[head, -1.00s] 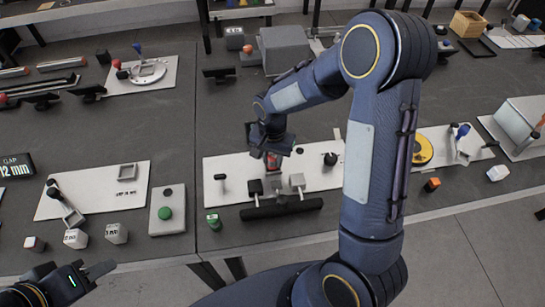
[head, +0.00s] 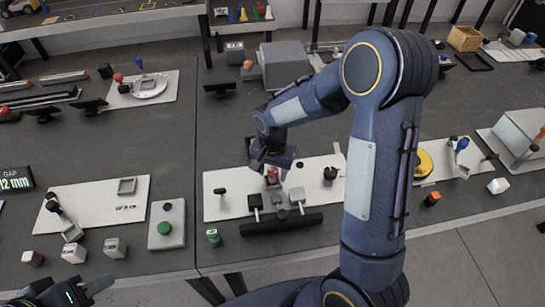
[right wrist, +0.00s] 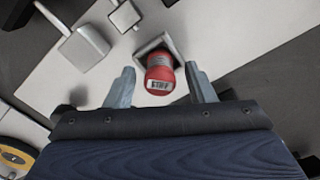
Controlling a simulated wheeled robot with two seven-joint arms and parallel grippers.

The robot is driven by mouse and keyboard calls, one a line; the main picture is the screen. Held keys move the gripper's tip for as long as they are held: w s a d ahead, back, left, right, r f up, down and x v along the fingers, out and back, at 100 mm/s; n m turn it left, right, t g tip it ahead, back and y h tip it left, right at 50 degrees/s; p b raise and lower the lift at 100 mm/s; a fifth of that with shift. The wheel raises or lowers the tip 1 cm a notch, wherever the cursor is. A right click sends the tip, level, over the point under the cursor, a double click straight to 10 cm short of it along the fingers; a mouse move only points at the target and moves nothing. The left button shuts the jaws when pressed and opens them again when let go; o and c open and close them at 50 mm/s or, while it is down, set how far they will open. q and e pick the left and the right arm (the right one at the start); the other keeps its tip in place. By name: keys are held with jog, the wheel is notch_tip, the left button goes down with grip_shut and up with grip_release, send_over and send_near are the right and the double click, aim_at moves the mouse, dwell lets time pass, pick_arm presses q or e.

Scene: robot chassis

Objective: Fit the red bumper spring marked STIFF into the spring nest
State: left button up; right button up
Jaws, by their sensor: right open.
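The red bumper spring (right wrist: 160,83) shows its STIFF label in the right wrist view. It stands at the square grey spring nest (right wrist: 150,46), its lower end inside the frame; how deep it sits is hidden. My right gripper (right wrist: 162,88) is open, with one finger on each side of the spring and gaps between. In the head view the red spring (head: 272,177) is just below my right gripper (head: 270,164), over the white plate (head: 232,206). My left gripper (head: 92,290) is at the bottom left corner, partly cut off, away from the spring.
A green piece (head: 213,236) stands in front of the plate. A black knob (head: 330,174) stands right of the spring. A green button box (head: 166,224) is to the left.

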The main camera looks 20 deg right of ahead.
aim_at(272, 171)
notch_tip(272, 171, up, 11)
jog(key=s+r+n+t+y, duration=0.2)
jog(key=s+n, duration=0.1)
jog(key=s, duration=0.7)
jog(key=s+r+n+t+y, duration=0.1)
jog(key=s+r+n+t, duration=0.2)
jog(key=s, duration=0.7)
jog(key=shift+s+a+r+n+t+y, duration=0.3)
jog(key=shift+s+a+n+y, duration=0.1)
jog(key=shift+n, duration=0.3)
